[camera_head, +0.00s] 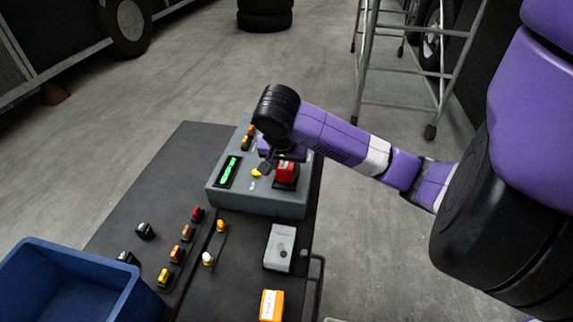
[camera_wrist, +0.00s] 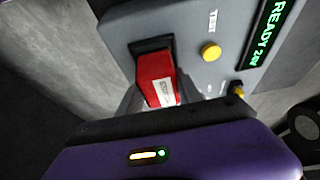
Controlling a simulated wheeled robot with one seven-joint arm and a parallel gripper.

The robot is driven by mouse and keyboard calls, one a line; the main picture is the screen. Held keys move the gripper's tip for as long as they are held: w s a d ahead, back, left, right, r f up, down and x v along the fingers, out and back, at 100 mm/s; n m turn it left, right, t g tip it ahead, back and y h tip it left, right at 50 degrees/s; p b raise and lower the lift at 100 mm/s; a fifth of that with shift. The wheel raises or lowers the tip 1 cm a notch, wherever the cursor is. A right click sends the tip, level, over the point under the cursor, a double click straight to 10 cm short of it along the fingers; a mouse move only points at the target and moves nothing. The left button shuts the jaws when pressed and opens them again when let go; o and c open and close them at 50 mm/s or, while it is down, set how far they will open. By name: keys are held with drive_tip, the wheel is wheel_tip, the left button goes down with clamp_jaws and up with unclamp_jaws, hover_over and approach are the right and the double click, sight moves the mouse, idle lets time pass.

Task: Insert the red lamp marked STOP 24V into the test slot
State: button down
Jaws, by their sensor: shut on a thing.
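The red lamp (camera_wrist: 154,70) with a white label shows in the wrist view; its print is too small to read. It also shows in the head view (camera_head: 287,168). My gripper (camera_wrist: 160,92) is shut on the lamp, with grey fingers on either side. The black test slot (camera_wrist: 150,45) lies in the grey tester's top face, right at the lamp's far end. The lamp is at the slot's mouth; I cannot tell how deep it sits. The grey tester (camera_head: 228,199) has a yellow button (camera_wrist: 210,52) marked TEST and a green display (camera_wrist: 265,35) reading READY.
Several small lamps, including a red one (camera_head: 197,214), lie on the dark bench (camera_head: 150,195). A blue bin (camera_head: 105,258) stands at front left. A light grey box (camera_head: 279,247) and an orange box (camera_head: 271,304) lie at front right. A wheeled ladder (camera_head: 410,65) stands behind.

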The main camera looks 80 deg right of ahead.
sight(286, 164)
drive_tip(key=shift+f+b, duration=0.4)
drive_tip(key=shift+f, duration=0.15)
drive_tip(key=c, duration=1.1)
unclamp_jaws()
drive_tip(key=p+v, duration=0.8)
drive_tip(key=p, duration=0.2)
drive_tip(key=shift+r, duration=0.3)
drive_tip(key=shift+v, duration=1.2)
